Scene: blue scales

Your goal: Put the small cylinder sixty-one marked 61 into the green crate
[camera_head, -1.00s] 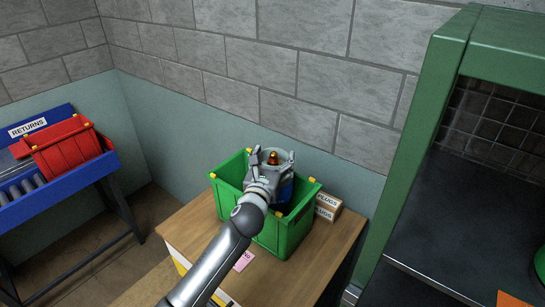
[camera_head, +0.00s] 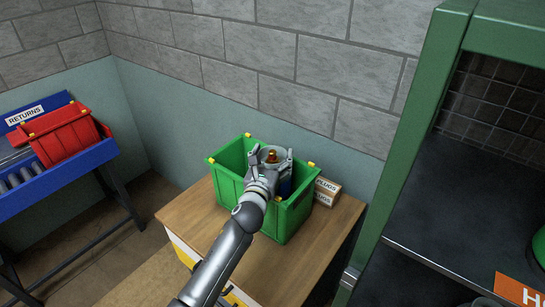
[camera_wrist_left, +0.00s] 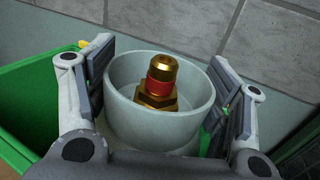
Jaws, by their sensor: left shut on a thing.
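The small cylinder (camera_head: 286,187) has a blue body, a pale grey collar and a brass valve with a red band. No 61 marking shows. My left gripper (camera_head: 271,158) is shut on it, with one finger on each side of the collar. In the left wrist view the collar (camera_wrist_left: 122,113) sits upright between the finger pads. The green crate (camera_head: 226,188) stands on a wooden-topped table. The cylinder is inside the crate's outline, its lower part hidden by the gripper and the crate's front wall. I cannot tell whether it touches the crate floor. My right gripper is not in view.
Small boxes marked PLUGS (camera_head: 327,190) stand right of the crate. A grey block wall (camera_head: 290,90) is close behind. A green-framed shelf (camera_head: 405,150) rises at right. A red crate (camera_head: 62,138) sits on the blue returns rack (camera_head: 70,170) at left. The table front is clear.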

